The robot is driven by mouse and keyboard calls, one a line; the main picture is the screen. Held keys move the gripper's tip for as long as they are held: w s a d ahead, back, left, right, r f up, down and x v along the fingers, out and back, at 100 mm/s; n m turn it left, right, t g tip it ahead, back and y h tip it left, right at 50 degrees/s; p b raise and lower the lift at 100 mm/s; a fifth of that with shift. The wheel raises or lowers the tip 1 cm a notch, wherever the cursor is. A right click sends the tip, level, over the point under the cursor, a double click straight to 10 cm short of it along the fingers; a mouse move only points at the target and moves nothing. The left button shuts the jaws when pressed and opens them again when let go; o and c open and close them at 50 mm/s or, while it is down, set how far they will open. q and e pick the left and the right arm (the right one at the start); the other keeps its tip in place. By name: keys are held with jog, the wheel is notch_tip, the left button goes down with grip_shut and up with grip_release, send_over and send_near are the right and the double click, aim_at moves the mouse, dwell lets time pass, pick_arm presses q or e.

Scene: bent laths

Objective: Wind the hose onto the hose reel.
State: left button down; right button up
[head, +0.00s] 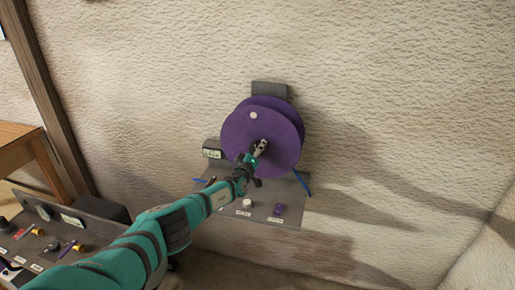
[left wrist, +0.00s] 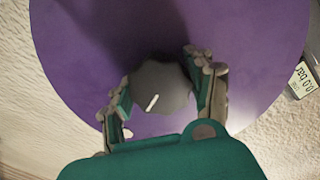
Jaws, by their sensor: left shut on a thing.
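The hose reel (head: 278,117) is a pair of purple discs on a grey wall bracket, with a small pale round spot on its front disc. My left gripper (head: 260,149) reaches its front face. In the left wrist view, the gripper's fingers are closed around a dark grey lobed knob (left wrist: 160,88) with a white mark, in front of the purple disc (left wrist: 255,40). A short blue strand (head: 302,182) shows below the reel at the right; I cannot tell whether it is the hose. Any hose between the discs is hidden. My right gripper is not in view.
A grey shelf (head: 290,212) under the reel carries a white knob (head: 247,203) and a purple part (head: 279,210). A display box (head: 212,152) sits left of the reel. A control panel (head: 30,247) and wooden table (head: 25,150) stand at the left. The wall right of the reel is bare.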

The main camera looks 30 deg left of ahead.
pick_arm(q)
jog(key=shift+m, duration=0.5)
jog(key=shift+c, duration=2.2)
grip_release()
